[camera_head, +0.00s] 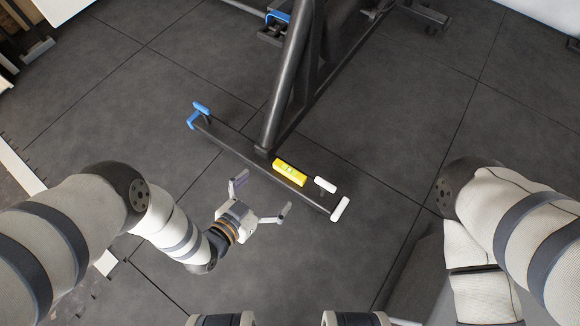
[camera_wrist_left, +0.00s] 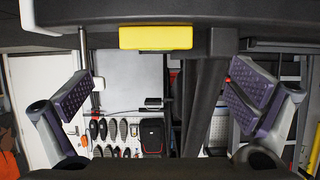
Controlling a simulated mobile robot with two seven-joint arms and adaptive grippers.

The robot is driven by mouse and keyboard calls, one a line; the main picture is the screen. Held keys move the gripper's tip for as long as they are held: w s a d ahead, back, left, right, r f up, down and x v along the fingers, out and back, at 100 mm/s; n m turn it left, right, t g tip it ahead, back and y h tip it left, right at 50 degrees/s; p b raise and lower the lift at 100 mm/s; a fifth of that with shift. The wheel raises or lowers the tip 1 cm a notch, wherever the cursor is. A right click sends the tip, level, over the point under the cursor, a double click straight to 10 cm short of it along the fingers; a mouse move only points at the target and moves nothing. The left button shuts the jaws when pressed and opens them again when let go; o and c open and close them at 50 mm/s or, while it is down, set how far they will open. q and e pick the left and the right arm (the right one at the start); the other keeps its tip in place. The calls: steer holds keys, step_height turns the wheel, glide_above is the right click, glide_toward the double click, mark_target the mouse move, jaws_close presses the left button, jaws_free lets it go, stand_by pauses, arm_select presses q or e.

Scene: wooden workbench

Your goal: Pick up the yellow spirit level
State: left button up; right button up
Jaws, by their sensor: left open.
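The yellow spirit level (camera_head: 290,172) lies along the dark foot beam of a black frame, near the middle of the head view. It also shows as a yellow block (camera_wrist_left: 155,37) at the top of the left wrist view. My left gripper (camera_head: 262,195) is open and empty, below and left of the level in the head view, with its fingers pointing toward the beam. In the left wrist view the two purple-padded fingers (camera_wrist_left: 160,90) are wide apart, and the level is above the gap between them. My right gripper is out of view; only my right arm shows.
The foot beam (camera_head: 230,143) has blue grips (camera_head: 200,108) at its left end and white grips (camera_head: 340,209) at its right end. A thick black post (camera_head: 290,80) rises from it beside the level. The grey tiled floor (camera_head: 400,150) around is mostly clear.

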mark_target(287, 173)
arm_select(q)
steer(key=b+x, duration=0.4)
steer(key=x, duration=0.4)
steer(key=shift+d+f, duration=0.15)
steer(key=shift+d, duration=0.1)
steer(key=shift+s, duration=0.1)
steer(key=c, duration=1.2)
